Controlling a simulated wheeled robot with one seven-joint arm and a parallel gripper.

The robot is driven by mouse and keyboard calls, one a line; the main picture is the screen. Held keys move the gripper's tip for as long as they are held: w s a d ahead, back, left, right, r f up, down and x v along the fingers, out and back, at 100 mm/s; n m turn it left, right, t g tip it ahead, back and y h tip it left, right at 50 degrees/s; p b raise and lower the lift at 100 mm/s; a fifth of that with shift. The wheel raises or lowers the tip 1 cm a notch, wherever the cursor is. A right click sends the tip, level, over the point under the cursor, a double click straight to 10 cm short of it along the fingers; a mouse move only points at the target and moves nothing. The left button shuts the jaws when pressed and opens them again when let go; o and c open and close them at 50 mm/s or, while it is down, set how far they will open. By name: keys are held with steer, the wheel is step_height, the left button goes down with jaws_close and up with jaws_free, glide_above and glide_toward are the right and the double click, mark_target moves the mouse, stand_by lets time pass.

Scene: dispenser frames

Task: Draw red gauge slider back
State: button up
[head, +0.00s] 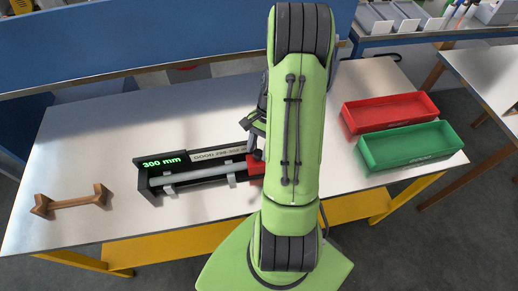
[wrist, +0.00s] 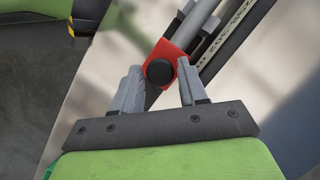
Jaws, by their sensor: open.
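The gauge (head: 209,157) is a dark frame lying on the table, with a green "300 mm" readout at its left end and a grey rod along it. The red slider (head: 255,165) sits at the gauge's right end, partly hidden behind my arm. In the wrist view the red slider (wrist: 166,62) carries a round black knob (wrist: 159,72). My gripper (wrist: 160,80) is open, with one finger on either side of the slider and knob. I cannot tell whether the fingers touch it. In the head view my arm hides most of the gripper.
A wooden cradle (head: 74,202) stands on the table at the left. A red tray (head: 390,112) and a green tray (head: 409,148) stand at the right. A blue panel (head: 160,45) runs along the table's back.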

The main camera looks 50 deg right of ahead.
steer(key=shift+f, duration=0.1)
jaws_close()
steer(key=s+d, duration=0.1)
steer(key=d, duration=0.1)
steer(key=s+d, duration=0.1)
steer(key=d, duration=0.1)
steer(key=shift+s, duration=0.35)
steer(key=shift+c, duration=0.3)
jaws_free()
steer(key=shift+o, duration=0.3)
steer(key=shift+s+d, duration=0.1)
